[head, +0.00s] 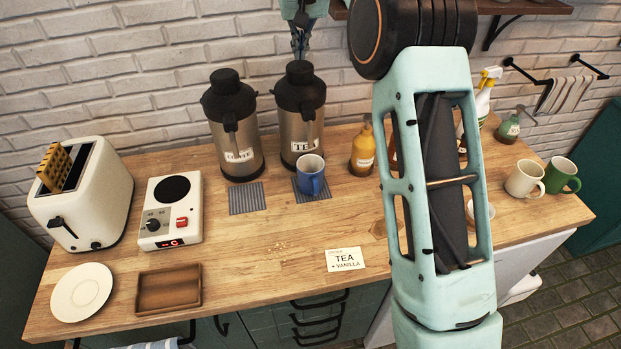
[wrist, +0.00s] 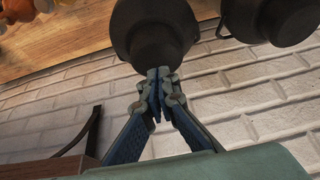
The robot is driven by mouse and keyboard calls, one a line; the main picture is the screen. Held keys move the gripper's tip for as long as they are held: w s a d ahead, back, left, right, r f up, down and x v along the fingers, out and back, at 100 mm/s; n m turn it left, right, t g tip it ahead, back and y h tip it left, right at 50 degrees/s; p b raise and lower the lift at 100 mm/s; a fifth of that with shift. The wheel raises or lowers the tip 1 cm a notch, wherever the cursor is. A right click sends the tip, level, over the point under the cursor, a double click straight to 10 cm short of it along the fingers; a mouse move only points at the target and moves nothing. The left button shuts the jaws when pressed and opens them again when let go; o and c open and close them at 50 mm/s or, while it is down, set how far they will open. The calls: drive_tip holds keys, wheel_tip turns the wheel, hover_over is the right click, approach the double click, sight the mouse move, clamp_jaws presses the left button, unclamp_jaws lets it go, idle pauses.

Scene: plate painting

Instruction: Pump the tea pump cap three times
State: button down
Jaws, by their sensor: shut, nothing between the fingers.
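The tea pump pot (head: 299,105) stands at the back of the counter, steel with a black top and a TEA label. Its black pump cap (head: 300,72) is on top. My gripper (head: 299,50) is shut and empty, pointing down just above that cap. In the wrist view my shut fingertips (wrist: 160,75) overlap the edge of the black cap (wrist: 155,40). I cannot tell whether they touch it. A blue mug (head: 311,183) stands on a grey mat below the tea pot's spout.
An amber pump bottle (head: 362,152) is to the right. A card (head: 345,259) reading TEA + VANILLA lies in front. A toaster (head: 88,200) and hot plate (head: 170,210) are at left.

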wheel_tip(320, 180, up, 6)
idle(0.5)
idle(0.4)
